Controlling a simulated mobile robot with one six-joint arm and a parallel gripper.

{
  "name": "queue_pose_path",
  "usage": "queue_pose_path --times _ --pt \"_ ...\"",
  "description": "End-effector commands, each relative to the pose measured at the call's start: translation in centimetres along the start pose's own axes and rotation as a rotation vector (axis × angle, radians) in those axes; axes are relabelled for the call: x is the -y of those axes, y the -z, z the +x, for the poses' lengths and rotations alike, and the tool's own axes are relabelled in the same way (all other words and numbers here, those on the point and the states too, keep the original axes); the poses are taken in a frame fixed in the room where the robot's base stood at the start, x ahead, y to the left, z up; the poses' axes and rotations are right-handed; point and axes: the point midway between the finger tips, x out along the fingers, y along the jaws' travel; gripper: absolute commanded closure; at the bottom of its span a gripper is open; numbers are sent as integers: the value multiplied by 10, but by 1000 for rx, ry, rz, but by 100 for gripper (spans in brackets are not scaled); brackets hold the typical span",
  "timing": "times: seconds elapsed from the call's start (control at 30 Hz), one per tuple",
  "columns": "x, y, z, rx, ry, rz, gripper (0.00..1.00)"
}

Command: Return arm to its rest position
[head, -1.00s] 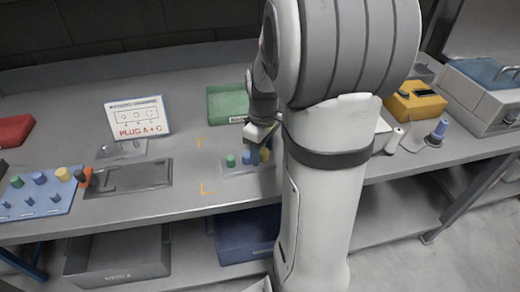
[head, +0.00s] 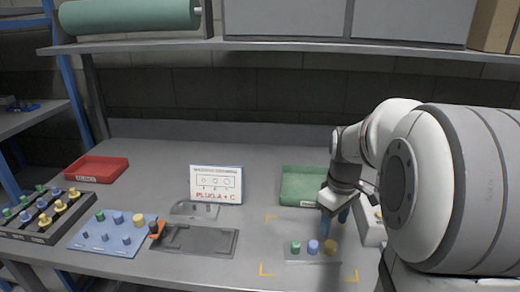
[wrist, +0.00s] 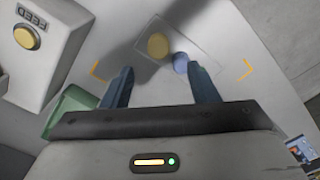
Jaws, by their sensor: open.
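My gripper (head: 335,212) is open and empty in the head view, its blue fingers pointing down above the right side of the bench. In the wrist view both fingers of my gripper (wrist: 162,88) stand apart. Beyond them on a clear plate are a yellow plug (wrist: 157,45) and a blue plug (wrist: 181,64). In the head view the plate holds a green plug (head: 296,247), the blue plug (head: 313,247) and the yellow plug (head: 330,248), inside orange corner marks. My arm reaches in from the right and hides the bench's right part.
A green tray (head: 300,187) lies behind my gripper, and a white box with a yellow FEED button (wrist: 27,38) stands close beside it. A sign (head: 216,186), red tray (head: 97,170), blue peg board (head: 112,240) and dark plug rack (head: 45,212) stand further left. A shelf (head: 270,46) hangs above.

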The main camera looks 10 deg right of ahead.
Motion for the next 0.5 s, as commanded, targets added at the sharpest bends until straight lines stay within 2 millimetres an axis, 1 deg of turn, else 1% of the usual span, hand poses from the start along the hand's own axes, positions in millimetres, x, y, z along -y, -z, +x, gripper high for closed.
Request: queue_pose_path --times 0.07,0.17,0.3,0.4,0.5 --pt "11 0 -8 -9 -10 21 46" --pt "40 -3 -23 -36 -31 86 46" --pt "93 -14 -42 -95 -58 226 46" --pt "125 -25 -48 -139 -65 323 46" --pt "148 -36 -50 -177 -64 403 46"
